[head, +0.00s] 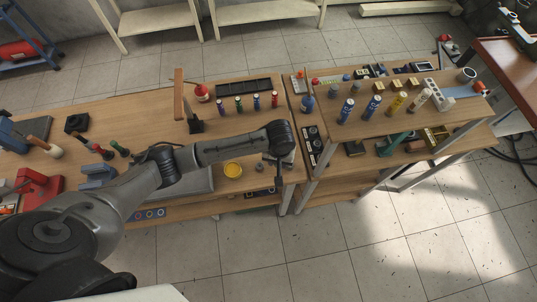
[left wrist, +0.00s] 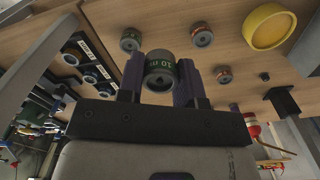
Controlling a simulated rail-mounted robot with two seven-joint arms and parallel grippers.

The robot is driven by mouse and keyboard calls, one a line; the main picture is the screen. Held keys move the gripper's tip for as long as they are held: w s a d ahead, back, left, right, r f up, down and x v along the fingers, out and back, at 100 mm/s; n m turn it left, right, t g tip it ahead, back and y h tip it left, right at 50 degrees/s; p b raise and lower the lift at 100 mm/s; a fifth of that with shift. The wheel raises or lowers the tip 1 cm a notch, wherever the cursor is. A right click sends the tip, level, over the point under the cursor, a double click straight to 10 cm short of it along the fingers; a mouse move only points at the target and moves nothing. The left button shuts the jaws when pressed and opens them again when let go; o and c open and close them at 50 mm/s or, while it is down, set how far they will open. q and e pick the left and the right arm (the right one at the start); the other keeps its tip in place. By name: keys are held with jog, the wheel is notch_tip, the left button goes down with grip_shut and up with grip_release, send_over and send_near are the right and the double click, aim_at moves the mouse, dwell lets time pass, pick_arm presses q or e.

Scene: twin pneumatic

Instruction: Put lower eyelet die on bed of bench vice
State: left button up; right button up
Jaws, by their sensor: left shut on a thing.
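My right gripper is out of view.
A yellow dish (left wrist: 270,26), similar small cylinders (left wrist: 201,34) and a black block (left wrist: 283,101) are near the held piece. A dark rack (left wrist: 90,62) lies at the left of the wrist view. A red tool (head: 38,188) stands at the bench's left. A raised shelf (head: 325,168) is right.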

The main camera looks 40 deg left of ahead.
pick_arm(q)
jog(key=s+d+r+m, duration=0.2)
jog(key=s+d+r, duration=0.15)
jog(key=s, duration=0.25)
jog(key=s+d+r+m, duration=0.2)
jog(key=s+d, duration=0.3)
jog(key=w+a+r, duration=0.3)
jog(key=w+r, duration=0.1)
jog(key=r, duration=0.4)
jog(key=w+a+r+m, duration=0.1)
jog(key=w+a+r, duration=0.25)
jog(key=r, duration=0.45)
jog(key=w+a+r, duration=0.2)
jog(key=w+r, duration=0.3)
jog(key=r, duration=0.3)
jog(key=s+r+p, duration=0.4)
jog(key=r+p, duration=0.4)
jog(key=p, duration=0.2)
jog(key=s+r+p, duration=0.4)
jog(key=r+p, duration=0.5)
jog(key=p, duration=0.1)
jog(key=shift+s, duration=0.4)
